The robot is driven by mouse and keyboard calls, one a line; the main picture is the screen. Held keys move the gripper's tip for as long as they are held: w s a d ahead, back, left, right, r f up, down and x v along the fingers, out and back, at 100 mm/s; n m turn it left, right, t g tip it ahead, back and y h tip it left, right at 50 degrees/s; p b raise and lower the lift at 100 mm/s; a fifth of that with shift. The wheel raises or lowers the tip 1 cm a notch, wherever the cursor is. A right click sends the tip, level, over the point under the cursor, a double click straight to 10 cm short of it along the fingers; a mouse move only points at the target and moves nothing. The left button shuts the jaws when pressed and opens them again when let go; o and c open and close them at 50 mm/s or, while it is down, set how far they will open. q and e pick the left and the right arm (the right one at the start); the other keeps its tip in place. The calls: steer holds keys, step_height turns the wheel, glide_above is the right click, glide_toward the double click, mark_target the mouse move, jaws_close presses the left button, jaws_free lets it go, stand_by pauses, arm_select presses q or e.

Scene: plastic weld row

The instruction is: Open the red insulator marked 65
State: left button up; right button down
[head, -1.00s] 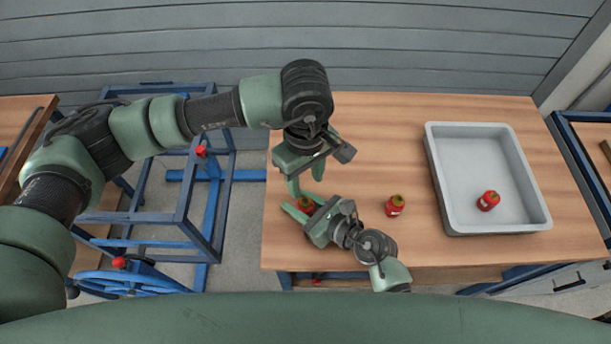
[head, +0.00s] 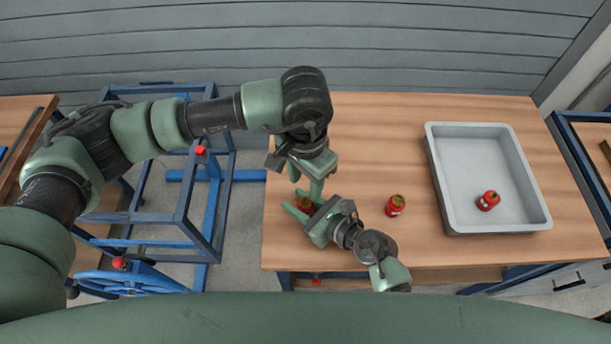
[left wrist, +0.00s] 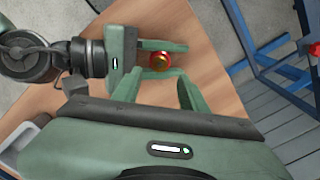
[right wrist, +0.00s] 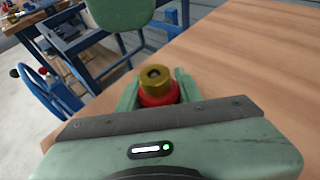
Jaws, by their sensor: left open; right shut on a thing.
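A red insulator with a brass-coloured cap (head: 305,204) is at the left front of the wooden table. My right gripper (head: 301,207) is shut around its red body (right wrist: 158,97). The cap (right wrist: 153,79) sits on top in the right wrist view. My left gripper (head: 306,183) is open, pointing down just above the cap. In the left wrist view the insulator (left wrist: 160,61) shows just beyond my open left fingers. No marking is readable on it. Two similar red insulators are in view, one on the table (head: 395,206) and one in the tray (head: 488,201).
The grey tray (head: 437,165) stands on the right of the wooden table (head: 380,125). The table's back and middle are clear. A blue metal frame (head: 208,235) with red knobs stands left of the table, across a floor gap.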

mark_target(305, 200)
arm_select(q)
step_height(305, 200, down, 7)
steer(key=shift+r, duration=0.1)
stand_by(0.3)
jaws_close()
steer(key=shift+n, duration=1.7)
steer(key=shift+o, duration=0.4)
jaws_free()
